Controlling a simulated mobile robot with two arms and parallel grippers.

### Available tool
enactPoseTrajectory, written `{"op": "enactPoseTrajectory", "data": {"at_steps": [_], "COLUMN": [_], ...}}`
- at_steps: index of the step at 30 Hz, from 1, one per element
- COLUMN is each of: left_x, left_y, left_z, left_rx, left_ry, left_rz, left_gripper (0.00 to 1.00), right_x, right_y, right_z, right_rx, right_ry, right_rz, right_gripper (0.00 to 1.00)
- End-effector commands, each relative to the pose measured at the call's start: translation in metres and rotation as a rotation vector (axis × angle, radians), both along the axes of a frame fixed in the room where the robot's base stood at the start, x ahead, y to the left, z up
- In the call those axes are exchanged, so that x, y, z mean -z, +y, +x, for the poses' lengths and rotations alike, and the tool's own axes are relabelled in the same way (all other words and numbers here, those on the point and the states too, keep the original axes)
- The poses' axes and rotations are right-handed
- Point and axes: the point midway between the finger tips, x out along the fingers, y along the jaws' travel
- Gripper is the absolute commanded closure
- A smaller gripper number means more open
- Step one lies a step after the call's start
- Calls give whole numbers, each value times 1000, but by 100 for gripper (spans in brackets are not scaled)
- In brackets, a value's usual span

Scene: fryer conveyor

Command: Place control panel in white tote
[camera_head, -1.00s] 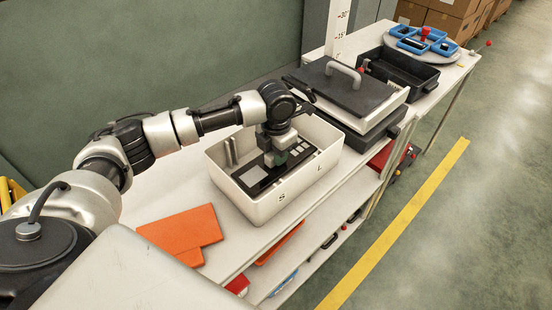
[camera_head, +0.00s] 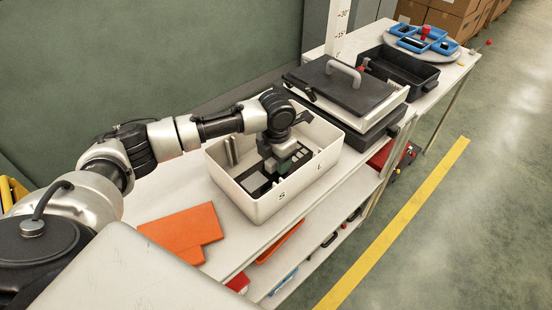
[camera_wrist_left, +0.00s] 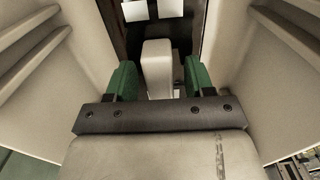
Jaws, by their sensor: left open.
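The control panel (camera_head: 258,186) is a dark plate with pale squares on its face. It lies low inside the white tote (camera_head: 262,208), partly hidden by my left gripper and the tote walls. My left gripper (camera_head: 275,172) reaches down into the tote, just above the panel. In the left wrist view the panel (camera_wrist_left: 170,8) shows beyond the green fingertips (camera_wrist_left: 160,82). They stand apart, with a pale grey block between them and gaps at its sides. I cannot tell whether the block belongs to the panel. My right gripper is not in view.
The tote stands on a white bench (camera_head: 160,185), its walls close around the gripper. Orange sheets (camera_head: 185,232) lie to its left. A dark lidded case (camera_head: 345,85) stands close behind right, with a black tray (camera_head: 400,68) and blue bins (camera_head: 425,38) beyond.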

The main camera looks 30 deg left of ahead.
Motion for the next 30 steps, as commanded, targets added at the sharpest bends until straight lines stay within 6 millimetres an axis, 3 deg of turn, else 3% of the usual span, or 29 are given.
{"op": "enactPoseTrajectory", "data": {"at_steps": [5, 18, 24, 30], "left_x": [-18, -106, -121, -123], "left_y": [0, 0, 0, 0], "left_z": [1, 1, 0, 0], "left_rx": [-1, -1, 0, 0], "left_ry": [-3, -4, 0, 0], "left_rz": [-1, -1, 0, -1], "left_gripper": [47, 47, 47, 47], "right_x": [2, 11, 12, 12], "right_y": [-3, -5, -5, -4], "right_z": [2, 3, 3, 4], "right_rx": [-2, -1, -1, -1], "right_ry": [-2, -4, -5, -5], "right_rz": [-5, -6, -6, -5], "right_gripper": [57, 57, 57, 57]}}
